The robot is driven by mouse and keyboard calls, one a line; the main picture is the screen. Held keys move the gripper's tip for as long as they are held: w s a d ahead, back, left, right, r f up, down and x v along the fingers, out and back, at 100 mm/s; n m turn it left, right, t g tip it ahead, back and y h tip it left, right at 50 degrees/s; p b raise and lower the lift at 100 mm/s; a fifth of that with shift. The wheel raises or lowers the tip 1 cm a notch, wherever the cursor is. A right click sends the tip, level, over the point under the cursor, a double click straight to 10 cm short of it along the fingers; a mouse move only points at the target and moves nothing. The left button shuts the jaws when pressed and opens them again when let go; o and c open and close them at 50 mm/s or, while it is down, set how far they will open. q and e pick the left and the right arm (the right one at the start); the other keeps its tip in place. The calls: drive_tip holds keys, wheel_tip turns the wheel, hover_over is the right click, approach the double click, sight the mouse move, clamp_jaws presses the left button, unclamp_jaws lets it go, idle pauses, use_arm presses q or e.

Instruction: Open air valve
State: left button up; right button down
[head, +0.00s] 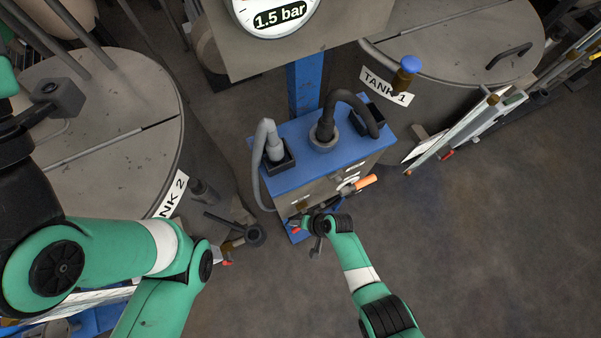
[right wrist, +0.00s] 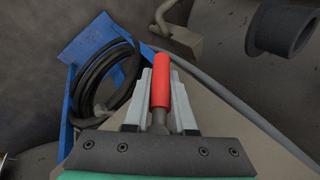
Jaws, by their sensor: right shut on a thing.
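A red valve handle (right wrist: 160,80) lies between the grey fingers of my right gripper (right wrist: 161,95) in the right wrist view. The gripper is shut on it. In the head view my right gripper (head: 304,231) is low at the front of the blue-topped cabinet (head: 293,173), and a bit of the red handle (head: 296,228) shows beside it. The valve body is hidden by the gripper. My left arm fills the left side of the head view; its gripper is outside the picture.
An orange handle (head: 364,183) sticks out from the cabinet front. A gauge (head: 275,14) reads 1.5 bar. Tank 1 (head: 455,35) and tank 2 (head: 95,130) flank the cabinet. A black hose coil (right wrist: 105,80) hangs on a blue frame (right wrist: 85,45). Floor at lower right is clear.

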use_arm(q)
drive_tip(key=shift+f, duration=0.1)
use_arm(e)
drive_tip(key=shift+s, duration=0.1)
drive_tip(key=c, duration=0.8)
unclamp_jaws()
drive_tip(key=shift+o, duration=0.2)
use_arm(q)
wheel_tip(320, 180, up, 13)
drive_tip(key=p, duration=1.2)
drive_tip(key=shift+f+p, duration=0.2)
drive_tip(key=shift+p, duration=0.1)
use_arm(e)
drive_tip(key=v, duration=1.1)
drive_tip(key=shift+d+r, duration=0.2)
drive_tip(key=shift+r, duration=0.05)
use_arm(q)
drive_tip(key=shift+c, duration=0.3)
